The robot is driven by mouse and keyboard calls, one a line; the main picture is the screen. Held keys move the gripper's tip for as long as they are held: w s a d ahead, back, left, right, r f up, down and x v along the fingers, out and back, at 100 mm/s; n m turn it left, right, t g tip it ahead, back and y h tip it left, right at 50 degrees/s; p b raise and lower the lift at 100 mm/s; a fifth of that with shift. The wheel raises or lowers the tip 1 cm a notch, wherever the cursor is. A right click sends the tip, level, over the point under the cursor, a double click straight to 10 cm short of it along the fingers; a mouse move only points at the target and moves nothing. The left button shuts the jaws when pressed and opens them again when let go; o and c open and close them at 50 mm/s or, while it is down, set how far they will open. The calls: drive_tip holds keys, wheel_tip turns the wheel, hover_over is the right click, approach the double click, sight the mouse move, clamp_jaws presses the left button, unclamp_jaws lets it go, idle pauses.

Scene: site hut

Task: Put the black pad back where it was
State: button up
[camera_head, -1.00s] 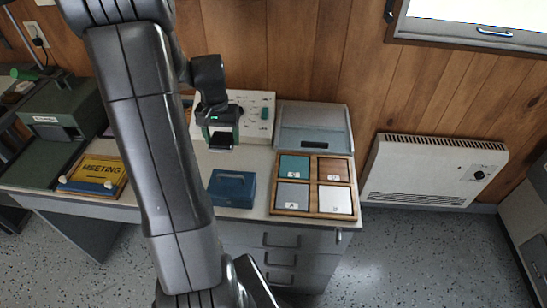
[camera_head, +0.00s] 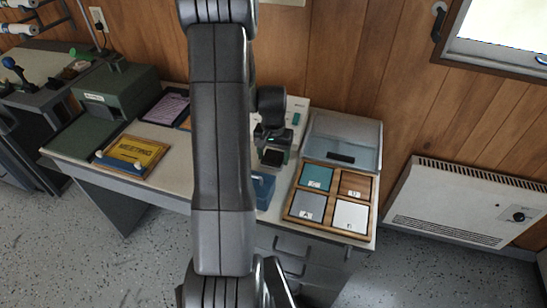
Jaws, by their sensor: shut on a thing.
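My gripper (camera_head: 272,146) is shut on the black pad (camera_head: 272,157). It holds the pad above the desk, between the blue box and the pale machine with the control panel. My arm crosses the middle of the picture and hides part of the desk, the blue box and the machine. How high the pad is above the desktop I cannot tell.
A wooden tray (camera_head: 288,215) holds teal, brown, grey and white tiles on the right. Behind it is a grey case with a clear lid (camera_head: 345,132). The blue box (camera_head: 264,190) is partly hidden.

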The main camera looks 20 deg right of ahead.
sight(273, 157)
drive_tip(key=shift+f, duration=0.6)
drive_tip(key=shift+f, duration=0.15)
drive_tip(key=o, duration=0.9)
drive_tip(key=shift+o, duration=0.2)
wheel_tip(273, 157, up, 12)
drive_tip(key=shift+r, duration=0.2)
